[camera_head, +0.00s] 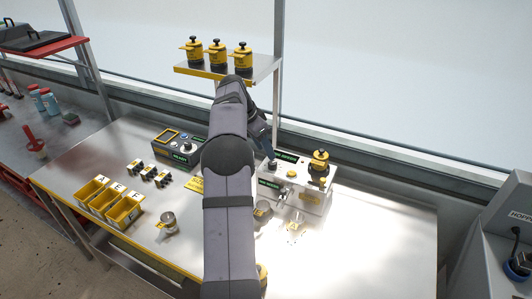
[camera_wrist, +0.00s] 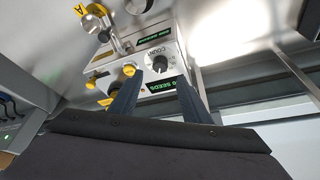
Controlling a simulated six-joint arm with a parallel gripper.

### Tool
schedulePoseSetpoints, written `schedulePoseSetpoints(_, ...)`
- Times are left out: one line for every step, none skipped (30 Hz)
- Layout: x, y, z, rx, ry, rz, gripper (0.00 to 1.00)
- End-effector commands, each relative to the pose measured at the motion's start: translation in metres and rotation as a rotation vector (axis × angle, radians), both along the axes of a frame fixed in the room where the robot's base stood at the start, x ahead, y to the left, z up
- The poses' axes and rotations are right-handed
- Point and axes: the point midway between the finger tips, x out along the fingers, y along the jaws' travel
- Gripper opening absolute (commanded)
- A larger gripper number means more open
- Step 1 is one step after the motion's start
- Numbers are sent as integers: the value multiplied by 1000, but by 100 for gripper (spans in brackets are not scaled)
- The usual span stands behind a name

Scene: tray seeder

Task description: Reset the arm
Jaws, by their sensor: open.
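My arm reaches over the metal table in the head view, and my gripper (camera_head: 268,152) is near the white seeder machine (camera_head: 312,201), at its left end. In the wrist view my gripper (camera_wrist: 160,90) has its two dark fingers spread, with nothing seen between them. Beyond the fingertips is the machine's face with a COUNT knob (camera_wrist: 160,65) and green-lit displays that read SEEDS. A yellow button (camera_wrist: 129,70) is beside the left finger. Whether the fingers touch the machine cannot be told.
Three yellow canisters (camera_head: 217,55) stand on a raised shelf (camera_head: 262,70) behind my arm. Another yellow-topped canister (camera_head: 319,163) stands on the machine. Yellow bins (camera_head: 104,204), a silver cup (camera_head: 168,221) and a dark control box (camera_head: 178,147) are on the left. The table's right side (camera_head: 385,240) is clear.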

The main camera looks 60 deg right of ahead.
Motion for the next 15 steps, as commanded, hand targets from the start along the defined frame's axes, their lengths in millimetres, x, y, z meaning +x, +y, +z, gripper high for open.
schedulePoseSetpoints(0, 0, 1, 0, 0, 0, 43)
schedulePoseSetpoints(0, 0, 1, 0, 0, 0, 43)
schedulePoseSetpoints(0, 0, 1, 0, 0, 1, 43)
schedulePoseSetpoints(0, 0, 1, 0, 0, 1, 43)
schedulePoseSetpoints(0, 0, 1, 0, 0, 1, 43)
schedulePoseSetpoints(0, 0, 1, 0, 0, 1, 43)
schedulePoseSetpoints(0, 0, 1, 0, 0, 1, 43)
schedulePoseSetpoints(0, 0, 0, 0, 0, 1, 43)
schedulePoseSetpoints(0, 0, 0, 0, 0, 1, 43)
schedulePoseSetpoints(0, 0, 0, 0, 0, 1, 43)
schedulePoseSetpoints(0, 0, 0, 0, 0, 1, 43)
schedulePoseSetpoints(1, 1, 0, 1, 0, 4, 43)
schedulePoseSetpoints(2, 2, 0, 3, 1, 8, 43)
schedulePoseSetpoints(4, 4, 0, 4, 1, 16, 43)
schedulePoseSetpoints(9, 8, 0, 9, 3, 33, 43)
